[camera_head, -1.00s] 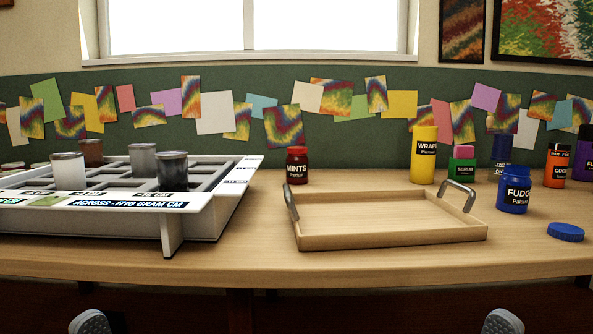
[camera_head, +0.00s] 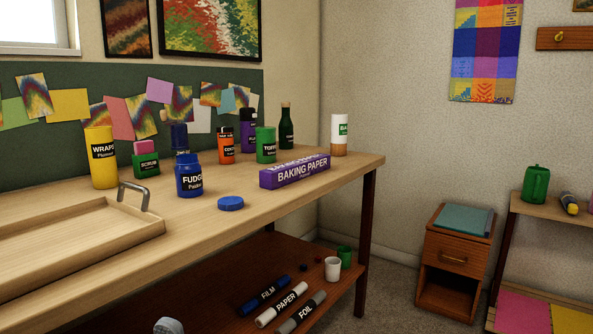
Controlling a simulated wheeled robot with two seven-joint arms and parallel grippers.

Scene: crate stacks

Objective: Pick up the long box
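The long box is a purple carton (camera_head: 295,172) labelled BAKING PAPER. It lies flat on the right part of the wooden table top, close to the front edge. Only a grey rounded tip, seemingly of my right gripper (camera_head: 168,326), shows at the bottom edge of the view. It is low and well to the left of the box, not touching it. Its fingers cannot be made out. My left gripper is out of view.
Behind the box stand a green jar (camera_head: 266,145), a dark green bottle (camera_head: 287,128) and a white canister (camera_head: 339,134). A blue lid (camera_head: 230,204) and blue FUDGE jar (camera_head: 189,176) are to its left, beyond them a wooden tray (camera_head: 148,229). Rolls (camera_head: 282,304) lie on the shelf below.

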